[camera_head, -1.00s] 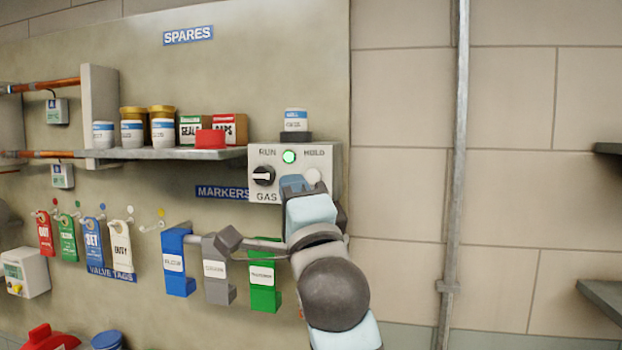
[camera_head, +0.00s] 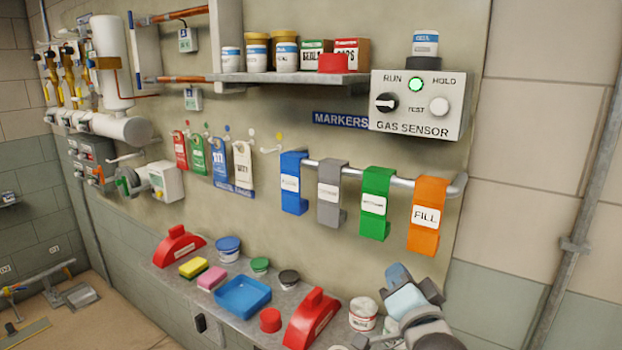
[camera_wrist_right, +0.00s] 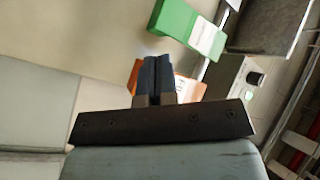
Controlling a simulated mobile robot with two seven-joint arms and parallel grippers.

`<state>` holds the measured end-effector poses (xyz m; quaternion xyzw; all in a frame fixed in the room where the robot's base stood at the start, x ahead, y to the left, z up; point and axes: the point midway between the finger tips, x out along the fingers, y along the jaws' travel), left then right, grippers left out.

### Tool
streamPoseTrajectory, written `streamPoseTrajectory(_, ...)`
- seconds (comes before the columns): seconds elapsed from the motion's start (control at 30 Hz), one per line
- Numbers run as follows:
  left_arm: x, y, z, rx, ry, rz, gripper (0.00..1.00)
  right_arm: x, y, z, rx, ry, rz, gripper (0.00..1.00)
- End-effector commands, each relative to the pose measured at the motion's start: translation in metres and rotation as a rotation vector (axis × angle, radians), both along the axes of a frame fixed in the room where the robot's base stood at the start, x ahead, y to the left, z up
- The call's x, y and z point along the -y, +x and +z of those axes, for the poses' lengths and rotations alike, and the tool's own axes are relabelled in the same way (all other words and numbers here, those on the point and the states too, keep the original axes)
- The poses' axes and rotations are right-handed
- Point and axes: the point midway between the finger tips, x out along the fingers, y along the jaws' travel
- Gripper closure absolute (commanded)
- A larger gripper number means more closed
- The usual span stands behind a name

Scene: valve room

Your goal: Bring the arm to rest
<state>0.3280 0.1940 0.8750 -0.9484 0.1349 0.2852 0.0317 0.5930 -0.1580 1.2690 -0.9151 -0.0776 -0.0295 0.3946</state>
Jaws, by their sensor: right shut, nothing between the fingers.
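My right arm comes in at the bottom right of the head view. Its gripper (camera_head: 397,275) is above the right end of the bench, below the orange FILL marker (camera_head: 427,217) and apart from it. In the right wrist view the two dark fingers (camera_wrist_right: 154,76) are together with nothing between them. The orange marker (camera_wrist_right: 186,88) shows partly hidden behind them, with the green marker (camera_wrist_right: 188,28) above. My left gripper is not in view.
The gas sensor box (camera_head: 418,104) with a lit green lamp is on the wall above the marker rail (camera_head: 455,188). The bench (camera_head: 215,305) below carries red clamps, a blue tray (camera_head: 243,297) and several tubs. A white tub (camera_head: 363,314) stands left of my right gripper.

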Motion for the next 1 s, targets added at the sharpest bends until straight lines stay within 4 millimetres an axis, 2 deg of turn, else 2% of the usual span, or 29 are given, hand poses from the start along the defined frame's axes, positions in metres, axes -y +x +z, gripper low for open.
streamPoseTrajectory(0.03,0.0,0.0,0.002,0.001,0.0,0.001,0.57,0.002,-0.009,-0.042,-0.061,-0.075,0.006,1.0)
streamPoseTrajectory(0.07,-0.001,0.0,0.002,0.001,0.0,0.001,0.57,0.004,-0.015,-0.064,-0.089,-0.124,0.011,1.0)
streamPoseTrajectory(0.1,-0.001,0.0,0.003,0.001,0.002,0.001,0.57,0.005,-0.025,-0.094,-0.128,-0.186,0.021,1.0)
streamPoseTrajectory(0.17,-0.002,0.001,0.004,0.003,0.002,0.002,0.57,0.008,-0.042,-0.137,-0.181,-0.279,0.041,1.0)
streamPoseTrajectory(0.2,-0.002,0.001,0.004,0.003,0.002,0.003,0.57,0.011,-0.056,-0.165,-0.218,-0.341,0.056,1.0)
streamPoseTrajectory(0.27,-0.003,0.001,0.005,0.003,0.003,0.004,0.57,0.014,-0.079,-0.205,-0.268,-0.43,0.084,1.0)
streamPoseTrajectory(0.3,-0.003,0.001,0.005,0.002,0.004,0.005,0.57,0.016,-0.096,-0.23,-0.299,-0.486,0.106,1.0)
streamPoseTrajectory(0.4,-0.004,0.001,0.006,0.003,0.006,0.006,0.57,0.023,-0.144,-0.288,-0.372,-0.624,0.167,1.0)
streamPoseTrajectory(0.5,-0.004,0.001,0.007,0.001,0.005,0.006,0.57,0.03,-0.191,-0.332,-0.429,-0.739,0.23,1.0)
streamPoseTrajectory(0.6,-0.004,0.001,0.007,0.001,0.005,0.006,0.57,0.035,-0.228,-0.362,-0.464,-0.821,0.282,1.0)
streamPoseTrajectory(0.7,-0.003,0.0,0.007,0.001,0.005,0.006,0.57,0.039,-0.253,-0.379,-0.485,-0.875,0.316,1.0)
streamPoseTrajectory(0.8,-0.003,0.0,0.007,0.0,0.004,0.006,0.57,0.04,-0.264,-0.386,-0.492,-0.898,0.332,1.0)
streamPoseTrajectory(1.0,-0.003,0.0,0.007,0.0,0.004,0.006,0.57,0.04,-0.266,-0.387,-0.493,-0.903,0.335,1.0)
